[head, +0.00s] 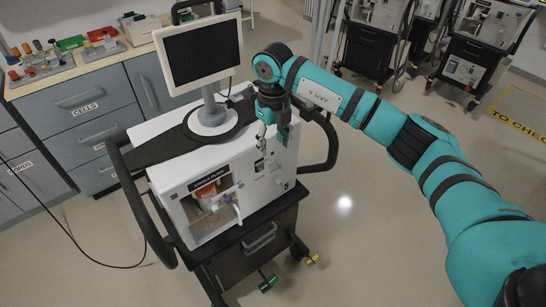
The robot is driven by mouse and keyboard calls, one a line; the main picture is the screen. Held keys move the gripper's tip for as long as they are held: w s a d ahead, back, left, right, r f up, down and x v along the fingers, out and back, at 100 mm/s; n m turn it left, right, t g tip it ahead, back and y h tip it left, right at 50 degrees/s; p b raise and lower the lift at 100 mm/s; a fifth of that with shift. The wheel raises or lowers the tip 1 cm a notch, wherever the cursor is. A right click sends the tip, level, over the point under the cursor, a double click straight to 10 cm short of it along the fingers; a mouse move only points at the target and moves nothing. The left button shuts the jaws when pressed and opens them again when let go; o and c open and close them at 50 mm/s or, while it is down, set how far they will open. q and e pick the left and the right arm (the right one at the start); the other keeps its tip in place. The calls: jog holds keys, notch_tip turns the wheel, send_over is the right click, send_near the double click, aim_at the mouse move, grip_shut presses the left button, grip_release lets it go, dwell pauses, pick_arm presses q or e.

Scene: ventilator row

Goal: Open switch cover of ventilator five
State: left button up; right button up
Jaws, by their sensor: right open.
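Ventilator five (165,163) is a white box on a dark cart, marked with a small 5 low on the right of its front. A monitor (200,52) stands on top of it. My right arm comes in from the right, and my right gripper (274,138) points down at the upper right of the ventilator's front. It is open and nothing shows between its fingers. Small metal fittings show on the front just below the fingers. I cannot make out the switch cover or its state at this size. My left gripper is out of view.
A grey drawer cabinet (88,108) with small parts and trays on its top stands behind on the left. Black handles (138,215) flank the cart. More ventilator carts (485,40) stand at the back right. The floor in front is clear.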

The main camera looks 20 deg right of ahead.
aim_at(273, 162)
notch_tip(273, 162, down, 7)
jog(key=shift+f+p, duration=0.1)
jog(key=shift+p, duration=0.45)
